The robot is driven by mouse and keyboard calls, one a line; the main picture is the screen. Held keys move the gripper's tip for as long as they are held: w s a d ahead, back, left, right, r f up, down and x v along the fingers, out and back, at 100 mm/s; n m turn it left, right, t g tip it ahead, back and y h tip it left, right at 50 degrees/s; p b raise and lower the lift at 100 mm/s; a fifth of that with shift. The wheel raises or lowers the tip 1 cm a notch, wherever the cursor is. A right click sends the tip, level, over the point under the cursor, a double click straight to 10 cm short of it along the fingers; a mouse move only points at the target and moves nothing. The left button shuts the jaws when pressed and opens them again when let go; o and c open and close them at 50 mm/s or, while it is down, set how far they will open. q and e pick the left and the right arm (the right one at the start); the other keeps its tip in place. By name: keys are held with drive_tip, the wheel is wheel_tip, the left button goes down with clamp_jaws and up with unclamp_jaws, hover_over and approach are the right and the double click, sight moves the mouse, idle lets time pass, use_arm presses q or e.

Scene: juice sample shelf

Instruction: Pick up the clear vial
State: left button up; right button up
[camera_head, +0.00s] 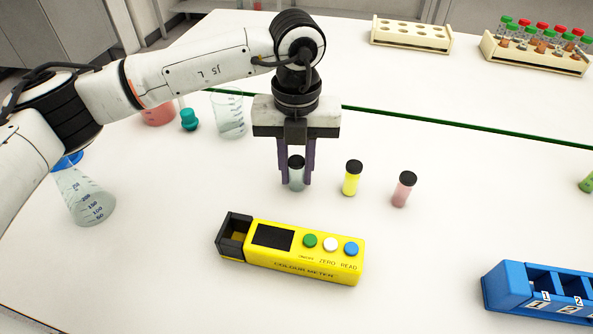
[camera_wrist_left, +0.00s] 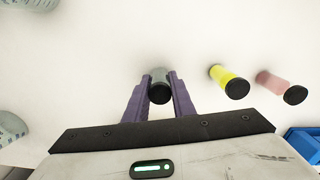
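The clear vial (camera_head: 297,174) has a black cap and stands upright on the white bench, leftmost in a row of vials. My left gripper (camera_head: 297,182) points down over it, with its purple fingers on either side of the vial. In the left wrist view the vial (camera_wrist_left: 160,88) sits between the fingertips of the left gripper (camera_wrist_left: 160,88). The fingers look very close to its sides, but I cannot tell whether they touch it. My right gripper is in neither view.
A yellow vial (camera_head: 351,180) and a pink vial (camera_head: 403,190) stand to the right. A yellow colour meter (camera_head: 290,266) lies in front. A blue rack (camera_head: 508,287) is at the right, a flask (camera_head: 85,195) at the left. Beakers and tube racks stand behind.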

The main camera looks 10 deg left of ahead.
use_arm(q)
clamp_jaws()
drive_tip(key=shift+r, duration=0.1)
